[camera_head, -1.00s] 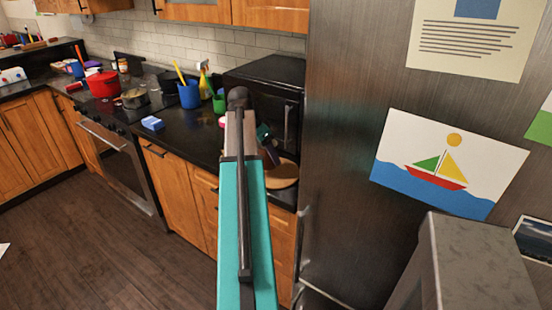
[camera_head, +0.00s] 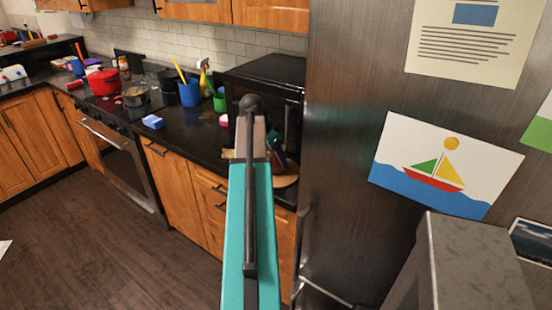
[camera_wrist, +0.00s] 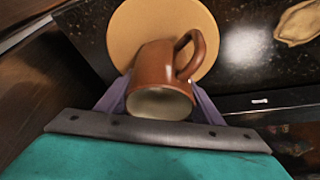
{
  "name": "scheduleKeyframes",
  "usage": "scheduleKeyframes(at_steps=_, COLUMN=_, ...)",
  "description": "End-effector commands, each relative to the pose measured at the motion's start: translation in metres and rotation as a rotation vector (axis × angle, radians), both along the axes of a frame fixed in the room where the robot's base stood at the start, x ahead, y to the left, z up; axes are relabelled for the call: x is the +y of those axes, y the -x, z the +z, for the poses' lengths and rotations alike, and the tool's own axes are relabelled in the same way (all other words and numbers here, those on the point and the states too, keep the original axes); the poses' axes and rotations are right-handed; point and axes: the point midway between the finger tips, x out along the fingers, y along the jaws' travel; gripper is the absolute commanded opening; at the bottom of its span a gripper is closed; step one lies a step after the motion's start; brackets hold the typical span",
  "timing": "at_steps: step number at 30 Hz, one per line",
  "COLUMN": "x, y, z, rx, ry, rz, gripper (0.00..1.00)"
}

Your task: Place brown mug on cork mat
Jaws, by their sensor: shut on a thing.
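The brown mug (camera_wrist: 158,75) is between the purple fingers of my gripper (camera_wrist: 160,100) in the wrist view. My gripper is shut on it. The mug's handle points to the upper right and its open rim faces the wrist camera. The round tan cork mat (camera_wrist: 135,25) lies on the dark counter behind the mug in that view. I cannot tell whether the mug touches the mat. In the head view, part of the cork mat (camera_head: 287,181) shows at the counter's front edge beside the fridge. My arm hides the mug there.
A black microwave (camera_head: 265,85) stands behind the mat. The steel fridge (camera_head: 340,150) rises close on the right. A tan, flat item (camera_wrist: 298,22) lies on the counter near the mat. A blue sponge (camera_head: 153,122) and blue cup (camera_head: 190,93) are farther left.

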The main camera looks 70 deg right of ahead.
Motion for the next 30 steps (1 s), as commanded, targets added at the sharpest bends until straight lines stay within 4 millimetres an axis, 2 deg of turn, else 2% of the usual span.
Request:
scheduleKeyframes(at_steps=6, x=0.000, y=0.000, z=-0.010, rx=0.001, ry=0.001, rz=0.000, gripper=0.29)
scheduleKeyframes(at_steps=19, x=0.000, y=0.000, z=-0.014, rx=0.000, ry=0.001, rz=0.000, gripper=0.29)
scheduleKeyframes(at_steps=20, x=0.000, y=0.000, z=-0.014, rx=0.000, ry=0.001, rz=0.000, gripper=0.64)
scheduleKeyframes(at_steps=22, x=0.000, y=0.000, z=-0.013, rx=0.000, ry=0.001, rz=0.000, gripper=0.76)
scheduleKeyframes(at_steps=23, x=0.000, y=0.000, z=-0.013, rx=0.000, ry=0.001, rz=0.000, gripper=0.79)
scheduleKeyframes(at_steps=30, x=0.000, y=0.000, z=-0.013, rx=0.000, ry=0.001, rz=0.000, gripper=0.79)
